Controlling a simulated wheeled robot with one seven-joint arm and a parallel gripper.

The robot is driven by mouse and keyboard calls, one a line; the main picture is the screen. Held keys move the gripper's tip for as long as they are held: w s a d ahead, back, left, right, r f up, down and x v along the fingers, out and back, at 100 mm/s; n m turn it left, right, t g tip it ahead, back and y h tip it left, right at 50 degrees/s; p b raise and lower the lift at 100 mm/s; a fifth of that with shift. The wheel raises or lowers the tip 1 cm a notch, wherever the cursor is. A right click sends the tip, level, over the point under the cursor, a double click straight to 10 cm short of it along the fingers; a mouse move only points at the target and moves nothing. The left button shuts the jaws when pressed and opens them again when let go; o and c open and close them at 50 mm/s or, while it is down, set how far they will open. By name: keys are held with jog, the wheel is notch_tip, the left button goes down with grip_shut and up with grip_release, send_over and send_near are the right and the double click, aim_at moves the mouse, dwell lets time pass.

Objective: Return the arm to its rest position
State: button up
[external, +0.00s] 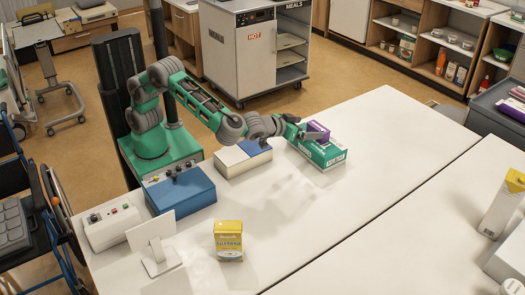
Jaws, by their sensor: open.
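My arm is green and grey and reaches out over the white table (290,200) from its base at the left. My gripper (318,135) is at the far side of the table, right at a green and white box (325,155) with a purple item (317,128) at its top. The jaws are open. I cannot tell whether the fingers touch the box or the purple item. The arm is stretched out to the right, above a blue and white box (230,163).
A blue box (181,192), a white device with buttons (110,226), a white stand (152,235) and a yellow carton (228,240) stand on the table's near left. A wheelchair (40,225) is at the left. A meal cart (240,55) stands behind. The table's middle is clear.

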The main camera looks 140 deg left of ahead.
jog(key=shift+v, duration=1)
jog(key=d+r+m+t+h+p, duration=0.2)
jog(key=d+m+t+h+p, duration=0.4)
jog(key=d, duration=1.4)
jog(key=s+d+m+g+h, duration=0.1)
jog(key=s+d+m+h, duration=0.1)
jog(key=s+d, duration=0.3)
jog(key=s+d+f+m+h+p, duration=0.1)
jog(key=s+d+m+h, duration=0.2)
jog(key=s+d+m, duration=0.2)
jog(key=s+d+f+m+g+h, duration=0.1)
jog(key=s+d+m, duration=0.3)
jog(key=d, duration=0.6)
jog(key=shift+s+d+f+g+h+p, duration=0.15)
jog(key=shift+s+g+h+p, duration=0.2)
jog(key=shift+s+h, duration=0.3)
